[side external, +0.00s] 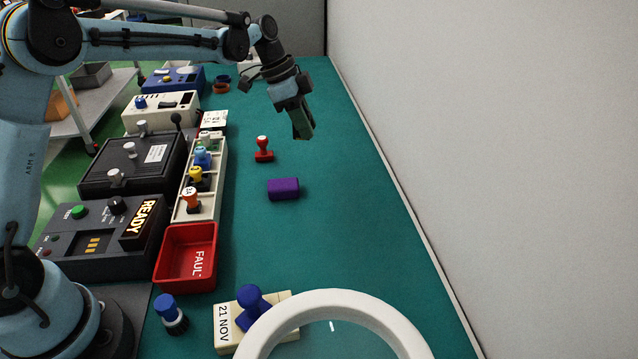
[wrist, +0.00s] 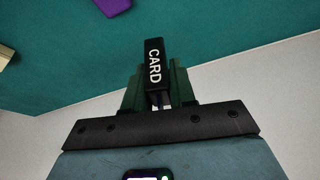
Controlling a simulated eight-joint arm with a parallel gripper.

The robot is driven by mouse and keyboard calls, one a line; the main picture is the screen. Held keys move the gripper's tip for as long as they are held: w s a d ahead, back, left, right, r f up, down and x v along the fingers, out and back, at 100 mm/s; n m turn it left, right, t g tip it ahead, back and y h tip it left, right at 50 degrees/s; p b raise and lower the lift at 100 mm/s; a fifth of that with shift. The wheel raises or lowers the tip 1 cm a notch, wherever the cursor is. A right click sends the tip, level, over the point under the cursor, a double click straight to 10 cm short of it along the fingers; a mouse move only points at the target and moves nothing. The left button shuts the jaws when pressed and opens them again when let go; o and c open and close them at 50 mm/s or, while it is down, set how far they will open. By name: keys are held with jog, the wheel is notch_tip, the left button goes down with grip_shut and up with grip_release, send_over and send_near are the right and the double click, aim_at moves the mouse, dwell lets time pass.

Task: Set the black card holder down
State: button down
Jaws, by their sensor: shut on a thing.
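The black card holder (wrist: 154,62), marked CARD in white letters, is between the green fingers of my gripper (wrist: 156,88) in the wrist view. My gripper is shut on it. In the side view my gripper (side external: 303,125) hangs above the far part of the green bench mat (side external: 340,230), tilted, with its fingers pointing down. The card holder cannot be made out clearly there, as the fingers hide it. I see no contact between the fingers and the mat.
A red stamp (side external: 263,150) and a purple block (side external: 283,189) stand on the mat below my gripper. A white wall (side external: 500,150) bounds the right. The mat's right strip is clear.

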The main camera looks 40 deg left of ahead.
jog(key=s+d+m+g, duration=0.1)
jog(key=s+d+m, duration=0.35)
jog(key=d, duration=0.75)
jog(key=s+d+m+g, duration=0.1)
jog(key=s+d+m, duration=0.1)
jog(key=s+d, duration=0.7)
jog(key=s+d+f+m+g, duration=0.15)
jog(key=s+d+m, duration=0.25)
jog(key=s+d, duration=0.6)
jog(key=shift+g, duration=0.25)
jog(key=f, duration=0.1)
jog(key=d+f, duration=0.1)
jog(key=f, duration=0.2)
jog(key=shift+w+d+f, duration=0.1)
jog(key=shift+w+d, duration=0.15)
jog(key=shift+d, duration=0.05)
jog(key=shift+f, duration=2.55)
jog(key=c, duration=1.4)
grip_release()
jog(key=shift+f, duration=0.15)
jog(key=o, duration=0.5)
jog(key=shift+c, duration=0.2)
